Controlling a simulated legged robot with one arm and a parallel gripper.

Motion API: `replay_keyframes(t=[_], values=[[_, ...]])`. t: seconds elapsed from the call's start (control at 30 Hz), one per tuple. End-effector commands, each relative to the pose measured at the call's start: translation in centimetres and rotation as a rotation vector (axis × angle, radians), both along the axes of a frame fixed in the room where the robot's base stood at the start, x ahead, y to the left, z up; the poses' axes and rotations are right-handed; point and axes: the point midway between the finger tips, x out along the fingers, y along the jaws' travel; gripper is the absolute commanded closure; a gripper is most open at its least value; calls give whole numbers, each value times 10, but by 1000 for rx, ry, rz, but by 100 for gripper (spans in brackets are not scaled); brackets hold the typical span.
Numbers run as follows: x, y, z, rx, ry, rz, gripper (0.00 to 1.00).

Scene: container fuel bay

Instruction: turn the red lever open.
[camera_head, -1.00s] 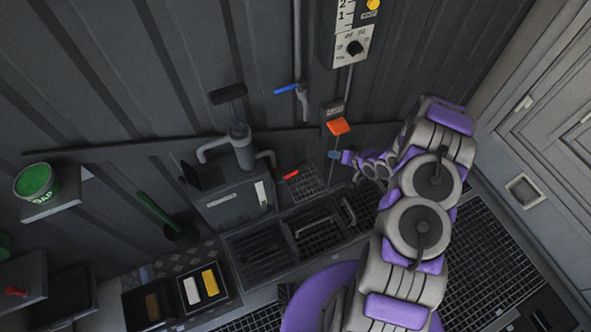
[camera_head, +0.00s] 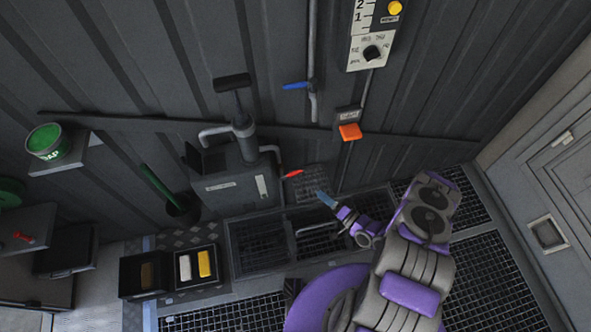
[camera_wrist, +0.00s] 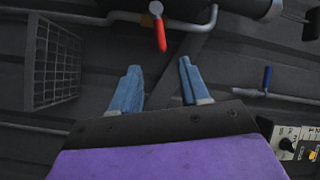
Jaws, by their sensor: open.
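The red lever (camera_wrist: 160,34) shows in the wrist view at top centre, on a grey pipe fitting, pointing down toward the gap between my fingers. In the head view the red lever (camera_head: 293,173) is small, beside the pump box on a short pipe. My gripper (camera_wrist: 158,82) is open and empty, its two blue fingers apart, with the lever beyond the fingertips and not between them. In the head view my gripper (camera_head: 321,194) is to the lower right of the lever, apart from it.
A grey pump box (camera_head: 233,190) stands left of the lever. A blue-handled valve (camera_head: 295,86) is on the wall pipe above, also in the wrist view (camera_wrist: 267,79). An orange switch cover (camera_head: 350,131) is at right. A wire basket (camera_wrist: 55,65) is left of my fingers.

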Motion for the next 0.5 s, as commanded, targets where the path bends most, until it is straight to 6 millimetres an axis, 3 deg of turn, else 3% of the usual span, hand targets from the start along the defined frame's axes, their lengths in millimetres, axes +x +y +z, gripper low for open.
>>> replay_keyframes(t=[0.27, 0.5], values=[[27, 25, 2, 12, -3, 5, 55], [58, 59, 1, 15, -5, 6, 55]])
